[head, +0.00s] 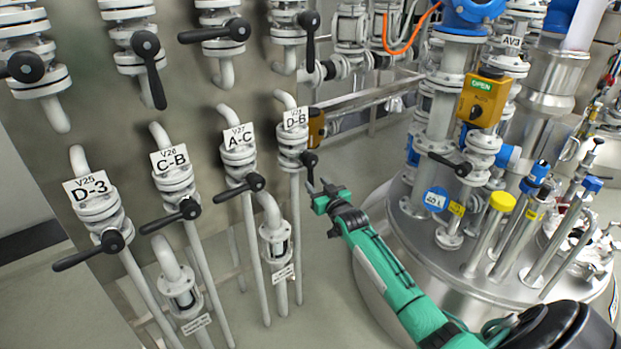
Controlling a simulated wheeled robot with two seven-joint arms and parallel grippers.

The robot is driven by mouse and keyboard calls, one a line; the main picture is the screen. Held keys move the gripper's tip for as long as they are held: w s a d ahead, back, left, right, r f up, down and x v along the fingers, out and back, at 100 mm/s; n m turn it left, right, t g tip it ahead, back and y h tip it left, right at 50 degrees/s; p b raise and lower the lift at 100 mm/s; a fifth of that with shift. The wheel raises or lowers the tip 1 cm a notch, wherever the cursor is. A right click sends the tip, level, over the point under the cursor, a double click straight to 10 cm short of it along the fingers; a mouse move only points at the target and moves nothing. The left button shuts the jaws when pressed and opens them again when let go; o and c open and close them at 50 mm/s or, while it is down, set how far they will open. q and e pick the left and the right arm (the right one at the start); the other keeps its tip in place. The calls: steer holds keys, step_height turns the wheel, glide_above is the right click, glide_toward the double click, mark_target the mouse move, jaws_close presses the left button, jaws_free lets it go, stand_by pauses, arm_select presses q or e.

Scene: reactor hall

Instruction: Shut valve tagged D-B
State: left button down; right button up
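The valve tagged D-B (292,152) is a white flanged valve on a vertical pipe, the rightmost of the lower row on the grey panel. Its tag (295,119) reads V28 or similar above D-B. Its black lever (310,164) hangs down from the hub, roughly along the pipe. My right gripper (319,190), green and black, comes from the lower right with its fingertips by the lever's lower end. I cannot tell whether they touch, or how far apart the fingers are. My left gripper is not in view.
Valves A-C (240,160), C-B (174,180) and D-3 (100,210) stand to the left, their black levers turned sideways. More valves line the panel above. A steel vessel (375,230) with pipes and an orange actuator (485,98) stands to the right.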

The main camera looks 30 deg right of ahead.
mark_target(312, 179)
steer(key=shift+w+d, duration=0.15)
steer(key=shift+w, duration=1.15)
steer(key=shift+w+d, duration=0.15)
steer(key=shift+w, duration=1.1)
jaws_close()
